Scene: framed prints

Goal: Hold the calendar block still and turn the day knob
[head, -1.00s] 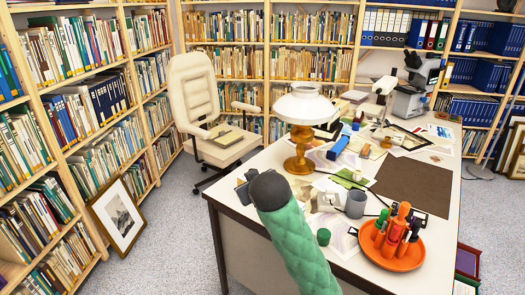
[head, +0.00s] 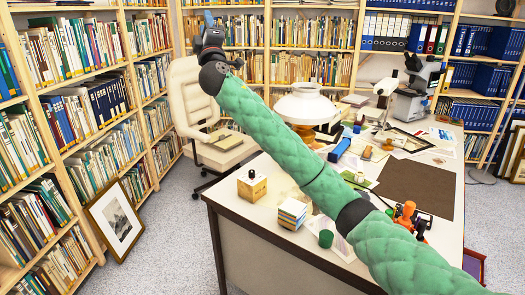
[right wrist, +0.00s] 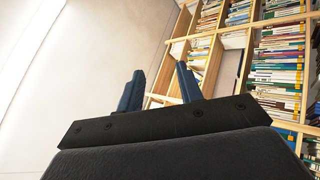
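A pale wooden cube with a dark round knob on top, which looks like the calendar block (head: 252,188), stands upright at the desk's near left corner. The dark knob (head: 252,175) is uncovered and nothing touches the block. My right arm crosses the head view from lower right to upper left. My right gripper (head: 208,20) is high up, beyond the block and well clear of it, in front of the bookshelves. In the right wrist view its two blue fingers (right wrist: 160,72) are apart with nothing between them. My left gripper is out of view.
A striped stack of small blocks (head: 292,212) stands right of the cube, with a green cylinder (head: 326,239) nearby. A white-shaded lamp (head: 306,103) is behind my arm. A cream chair (head: 198,100) stands behind the desk (head: 270,172). My arm hides part of the desk's right side.

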